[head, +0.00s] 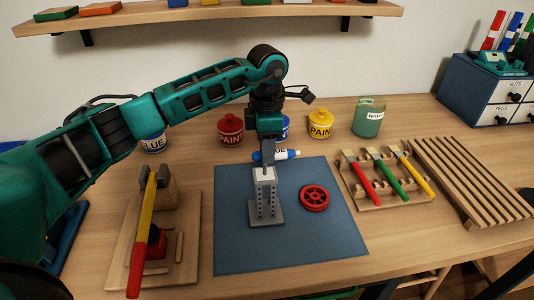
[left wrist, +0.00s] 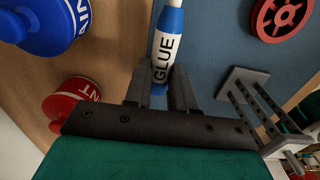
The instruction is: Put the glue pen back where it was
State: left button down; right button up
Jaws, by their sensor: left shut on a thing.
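The glue pen (head: 281,155) is white with blue ends and lies sideways near the far edge of the blue mat (head: 236,240). In the left wrist view the glue pen (left wrist: 165,45) points away from the gripper, its GLUE label by the fingers. My left gripper (head: 267,152) is shut on it; in the left wrist view the fingers (left wrist: 160,90) stand either side of its near end. I cannot tell whether the pen touches the surface. A grey perforated post on a flat base (head: 265,200) stands just in front of the pen. My right gripper is not in view.
Paint pots, including a red one (head: 230,130) and a yellow one (head: 320,123), and a water jar (head: 368,117) stand behind the mat. A red wheel (head: 314,198) lies on it. A brush rack (head: 388,178) is right; a wooden tool board (head: 185,265) is left.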

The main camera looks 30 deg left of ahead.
pick_arm(q)
jog(key=shift+f, duration=0.9)
jog(key=shift+f, duration=0.1)
jog(key=shift+f, duration=0.15)
jog(key=c, duration=0.9)
grip_release()
jog(key=shift+c, duration=0.2)
notch_tip(320, 180, up, 13)
jog(key=shift+f+p, duration=0.2)
jog(key=shift+p, duration=0.1)
